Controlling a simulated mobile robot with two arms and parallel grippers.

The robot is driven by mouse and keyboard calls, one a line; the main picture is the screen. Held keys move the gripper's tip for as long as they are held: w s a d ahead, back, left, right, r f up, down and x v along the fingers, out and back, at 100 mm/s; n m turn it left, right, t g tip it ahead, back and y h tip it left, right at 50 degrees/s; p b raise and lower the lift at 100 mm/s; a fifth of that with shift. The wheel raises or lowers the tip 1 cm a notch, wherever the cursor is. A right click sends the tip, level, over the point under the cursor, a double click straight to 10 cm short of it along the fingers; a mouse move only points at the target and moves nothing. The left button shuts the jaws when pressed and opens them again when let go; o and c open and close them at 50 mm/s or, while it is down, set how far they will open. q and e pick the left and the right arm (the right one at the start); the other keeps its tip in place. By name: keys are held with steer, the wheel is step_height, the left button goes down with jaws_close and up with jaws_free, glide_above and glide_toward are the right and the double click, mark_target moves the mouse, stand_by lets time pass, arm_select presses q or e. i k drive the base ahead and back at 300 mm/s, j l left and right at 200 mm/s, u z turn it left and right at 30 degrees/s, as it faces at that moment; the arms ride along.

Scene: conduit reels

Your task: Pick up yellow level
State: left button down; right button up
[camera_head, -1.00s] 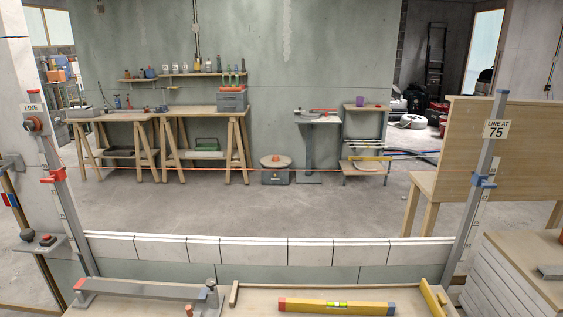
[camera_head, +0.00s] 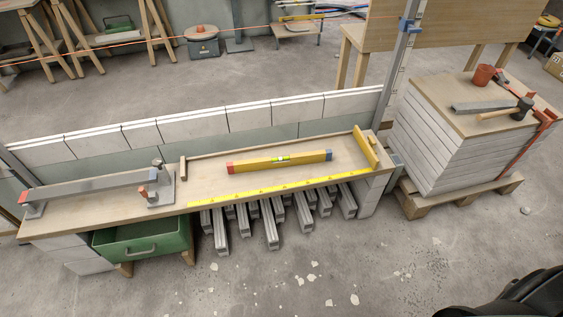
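The yellow level (camera_head: 280,161) lies flat on the wooden bench (camera_head: 215,180), right of its middle. It has a red end cap on its left, a blue-grey end cap on its right and a green vial in the centre. A yellow tape or rule strip (camera_head: 280,188) runs along the bench's front edge, in front of the level. A yellow block-like piece with a wooden strip (camera_head: 366,148) stands at the bench's right end. Neither of my grippers shows in the head view.
A grey rail fixture (camera_head: 100,188) occupies the bench's left end. A green drawer (camera_head: 142,243) and several grey profiles (camera_head: 271,225) are below. A pallet stack (camera_head: 455,130) with a hammer stands right. White blocks (camera_head: 250,119) line the back. The front floor is mostly clear.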

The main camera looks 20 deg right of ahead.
mark_target(324, 156)
steer(key=i+j, duration=0.35)
steer(key=i, duration=0.15)
steer(key=i+j+z, duration=0.15)
steer(key=z, duration=0.3)
steer(key=i+j+z, duration=0.2)
steer(key=z, duration=0.2)
steer(key=i+j+z, duration=0.15)
steer(key=j+z, duration=0.3)
